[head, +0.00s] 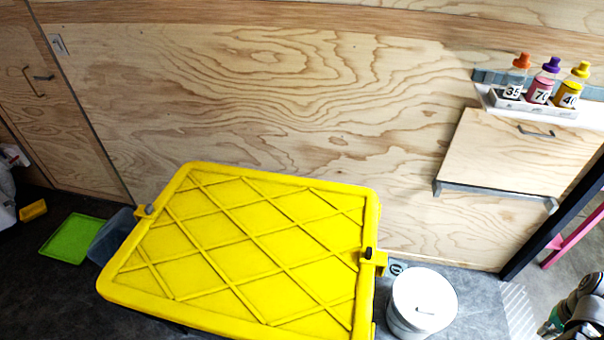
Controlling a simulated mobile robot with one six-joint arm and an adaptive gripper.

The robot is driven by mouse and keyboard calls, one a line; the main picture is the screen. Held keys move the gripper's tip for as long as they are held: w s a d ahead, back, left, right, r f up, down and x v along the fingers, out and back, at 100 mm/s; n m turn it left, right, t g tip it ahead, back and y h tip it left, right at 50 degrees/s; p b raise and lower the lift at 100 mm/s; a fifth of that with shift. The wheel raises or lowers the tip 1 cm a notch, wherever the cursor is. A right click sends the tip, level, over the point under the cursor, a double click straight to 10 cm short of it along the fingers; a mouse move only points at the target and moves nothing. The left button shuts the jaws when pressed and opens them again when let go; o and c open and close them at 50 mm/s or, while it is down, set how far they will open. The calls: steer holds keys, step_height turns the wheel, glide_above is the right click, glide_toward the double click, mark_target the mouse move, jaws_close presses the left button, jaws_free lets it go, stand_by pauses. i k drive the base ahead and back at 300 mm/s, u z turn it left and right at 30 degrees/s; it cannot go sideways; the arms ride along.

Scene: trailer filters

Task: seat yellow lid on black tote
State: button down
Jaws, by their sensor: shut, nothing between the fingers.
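The yellow lid (235,240) is a large rectangle with raised diagonal ribs, in the lower middle of the head view. It lies roughly flat, top face up. A small clip-like part (148,210) sits at its left edge, and a yellow bracket with a black piece (370,255) at its right edge. The lid hides nearly all of what is under it; I cannot make out the black tote or whether the lid sits flush. My gripper (549,323) shows partly at the lower right corner, shut and empty, well apart from the lid.
A white lidded bucket (423,300) stands just right of the lid. A translucent bin (112,235) and green tray (73,238) are at left. A wall shelf holds bottles (541,90) above a hinged panel (505,152). A dark post (560,215) stands at right.

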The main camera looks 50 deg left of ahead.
mark_target(233, 252)
steer(key=z, duration=1.15)
steer(key=k, duration=1.65)
steer(key=u, duration=1.35)
